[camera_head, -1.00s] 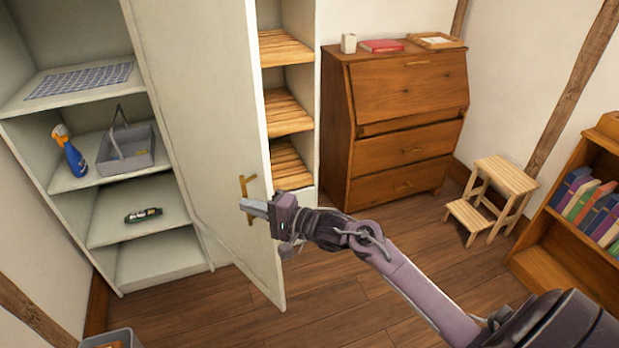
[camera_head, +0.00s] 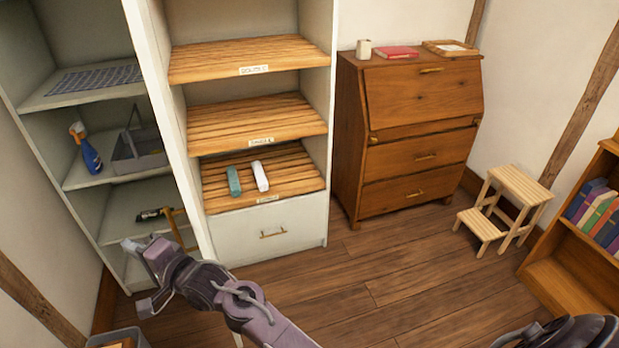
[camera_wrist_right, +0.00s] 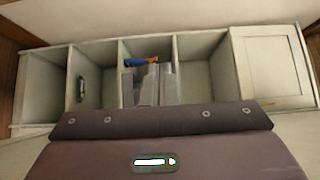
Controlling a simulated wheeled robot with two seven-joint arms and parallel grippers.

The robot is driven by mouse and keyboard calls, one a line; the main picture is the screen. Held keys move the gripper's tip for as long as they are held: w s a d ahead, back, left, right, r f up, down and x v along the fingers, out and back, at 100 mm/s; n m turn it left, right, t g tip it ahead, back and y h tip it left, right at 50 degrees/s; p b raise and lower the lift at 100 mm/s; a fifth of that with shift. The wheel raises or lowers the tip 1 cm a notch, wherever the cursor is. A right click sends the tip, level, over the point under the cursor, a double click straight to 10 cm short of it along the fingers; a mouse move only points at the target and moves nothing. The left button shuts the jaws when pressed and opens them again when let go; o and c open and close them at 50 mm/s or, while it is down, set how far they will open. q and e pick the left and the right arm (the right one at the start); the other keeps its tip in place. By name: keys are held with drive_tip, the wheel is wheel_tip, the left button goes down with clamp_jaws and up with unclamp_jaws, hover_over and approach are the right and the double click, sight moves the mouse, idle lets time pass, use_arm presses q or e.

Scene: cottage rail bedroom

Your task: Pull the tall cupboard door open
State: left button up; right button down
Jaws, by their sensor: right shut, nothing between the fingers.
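The tall cupboard door (camera_head: 160,110) is the pale panel at the left of the head view. It stands swung out from the slatted compartment and shows nearly edge-on. Its brass handle (camera_head: 176,228) sticks out on its left side, low down. My right gripper (camera_head: 133,246) is shut and empty, to the left of the handle and apart from it in the picture. The tall cupboard (camera_head: 328,130) shows slatted shelves inside, with a teal item (camera_head: 233,181) and a white item (camera_head: 260,176) on the lowest one. My left gripper is not in view.
Open shelves at the left hold a spray bottle (camera_head: 88,152), a grey caddy (camera_head: 140,155) and a dark item (camera_head: 150,215). The spray bottle also shows in the right wrist view (camera_wrist_right: 140,62). A wooden bureau (camera_head: 415,150) and step stool (camera_head: 505,205) stand right. The middle floor is clear.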

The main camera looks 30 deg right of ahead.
drive_tip(key=shift+a, duration=0.25)
idle(0.3)
drive_tip(key=b+v, duration=0.2)
drive_tip(key=v, duration=0.6)
drive_tip(key=s+d+f+n+g+h, duration=0.2)
drive_tip(key=s+d+f, duration=0.1)
drive_tip(key=f, duration=0.9)
drive_tip(key=s+d+f+n+g+h, duration=0.1)
drive_tip(key=s+d+f+g+h, duration=0.2)
drive_tip(key=f, duration=1)
drive_tip(key=s+d+f+n+g+h, duration=0.1)
drive_tip(key=s+d+f+n, duration=0.2)
drive_tip(key=f, duration=0.9)
drive_tip(key=s+d+f+n+g+h, duration=0.1)
drive_tip(key=s+d+f+n+g, duration=0.1)
drive_tip(key=s+d+f, duration=0.5)
drive_tip(key=s+d+f+n+g+h, duration=0.15)
drive_tip(key=s+d+f, duration=0.25)
drive_tip(key=s+f, duration=0.55)
drive_tip(key=s+d+f+n+g+h, duration=0.1)
drive_tip(key=s+d+f+g, duration=0.1)
drive_tip(key=s, duration=0.7)
drive_tip(key=s+d+f+n+g+h, duration=0.1)
drive_tip(key=s+d+f, duration=0.3)
drive_tip(key=s, duration=0.6)
drive_tip(key=shift+d+f+n+g, duration=0.3)
drive_tip(key=shift+d+n+g, duration=0.15)
drive_tip(key=shift+d+n, duration=0.45)
drive_tip(key=shift+s+d, duration=0.1)
drive_tip(key=shift+s, duration=0.1)
